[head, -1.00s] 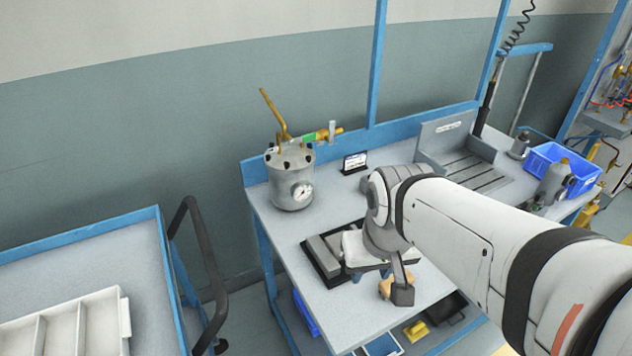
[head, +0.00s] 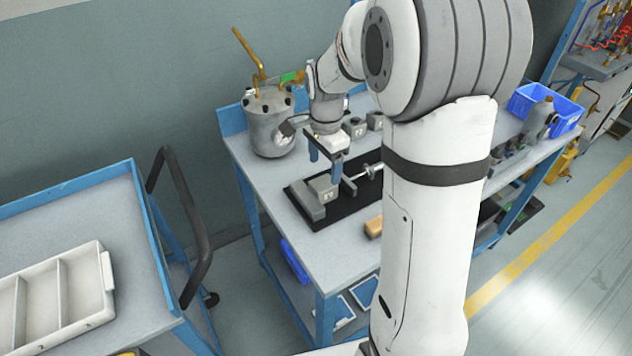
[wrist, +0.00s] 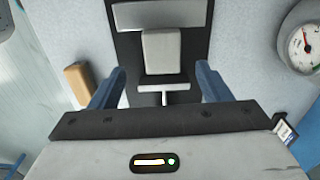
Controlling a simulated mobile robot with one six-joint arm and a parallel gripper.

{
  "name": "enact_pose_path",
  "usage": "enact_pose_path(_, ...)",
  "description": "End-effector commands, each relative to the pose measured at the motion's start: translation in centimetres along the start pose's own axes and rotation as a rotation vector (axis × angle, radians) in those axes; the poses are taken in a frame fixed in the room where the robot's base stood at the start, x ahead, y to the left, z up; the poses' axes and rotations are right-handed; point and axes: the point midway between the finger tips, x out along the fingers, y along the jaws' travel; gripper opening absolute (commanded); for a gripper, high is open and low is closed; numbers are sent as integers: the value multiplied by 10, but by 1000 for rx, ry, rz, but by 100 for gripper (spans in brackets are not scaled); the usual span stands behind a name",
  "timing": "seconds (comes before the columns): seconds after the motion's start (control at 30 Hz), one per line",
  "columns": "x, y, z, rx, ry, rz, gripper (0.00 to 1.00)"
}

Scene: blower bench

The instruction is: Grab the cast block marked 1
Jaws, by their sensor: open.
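A grey cast block (head: 323,188) sits in a small vise on the bench, against the vise's grey jaw (head: 307,203). A dark mark shows on its face, too small to read surely. In the wrist view the block (wrist: 163,52) lies ahead, centred between my fingers, with the jaw (wrist: 160,14) beyond it. My gripper (head: 325,168) is open above the vise, with its blue fingers apart. In the wrist view my gripper (wrist: 160,86) is empty. Two more marked grey blocks (head: 355,127) (head: 375,120) stand behind on the bench.
The vise has a black base (head: 345,213) and a screw rod (head: 362,173). A tan block (head: 374,227) lies in front. A grey gauge pot (head: 267,125) stands close at left. A blue bin (head: 552,108) is at right.

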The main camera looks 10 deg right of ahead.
Motion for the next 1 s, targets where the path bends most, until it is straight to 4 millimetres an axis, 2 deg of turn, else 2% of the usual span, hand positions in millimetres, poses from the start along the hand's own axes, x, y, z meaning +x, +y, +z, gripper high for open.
enact_pose_path(0.37,41,-2,-1,30,-2,7,71)
enact_pose_path(0.6,75,0,0,30,-2,6,71)
enact_pose_path(0.9,82,-1,0,30,-1,4,71)
enact_pose_path(1.0,82,-1,0,30,-1,4,64)
